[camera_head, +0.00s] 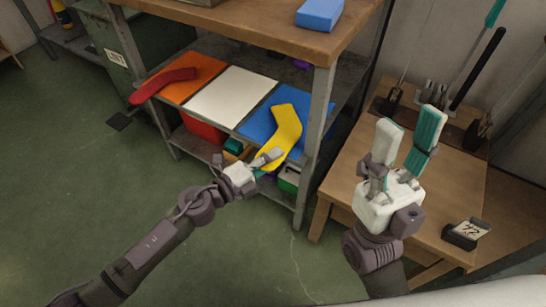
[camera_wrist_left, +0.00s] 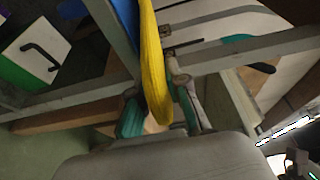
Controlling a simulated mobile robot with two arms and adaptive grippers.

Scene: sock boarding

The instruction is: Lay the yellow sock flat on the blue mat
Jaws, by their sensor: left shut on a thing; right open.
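The yellow sock (camera_head: 287,128) lies partly on the blue mat (camera_head: 259,122), at the right end of the shelf's middle level. Its lower end hangs over the front edge, where my left gripper (camera_head: 270,158) is shut on it. In the left wrist view the yellow sock (camera_wrist_left: 154,65) runs down between the fingers of my left gripper (camera_wrist_left: 160,122). My right gripper (camera_head: 408,140) is open and empty, raised in front of the wooden table at the right.
An orange mat (camera_head: 190,84) with a red sock (camera_head: 160,86) and a white mat (camera_head: 232,95) lie left of the blue mat. A metal shelf post (camera_head: 318,130) stands close right. A blue block (camera_head: 320,13) sits on top. The wooden table (camera_head: 455,195) holds several tools.

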